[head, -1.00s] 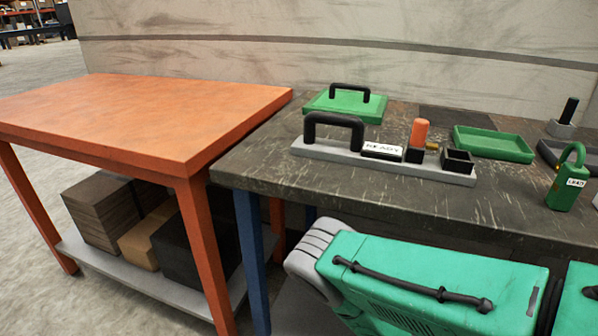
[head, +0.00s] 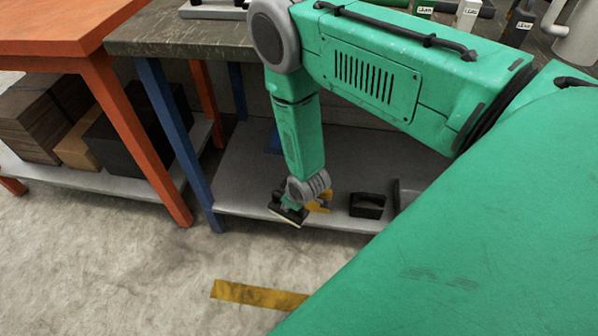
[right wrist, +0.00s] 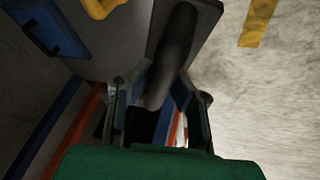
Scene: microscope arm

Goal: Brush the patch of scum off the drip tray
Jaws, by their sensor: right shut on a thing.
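My right arm comes in from the right and hangs down in front of the bench in the head view. My right gripper (head: 292,200) is low, near the front edge of the lower shelf. It is shut on a dark tool (head: 287,215) with a flat black head and a pale lower edge, which looks like a brush or scrubber. In the right wrist view its thick dark handle (right wrist: 172,60) lies between the fingers (right wrist: 160,95). I cannot make out the drip tray or the scum patch. My left gripper is not in view.
The grey lower shelf (head: 240,165) holds an open black box (head: 367,205), a yellow item (head: 320,200) partly behind my gripper, and a blue item (head: 272,141). A blue table leg (head: 180,140) stands to the left, beside the orange table (head: 55,35). The floor in front is clear, with a yellow strip (head: 258,295).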

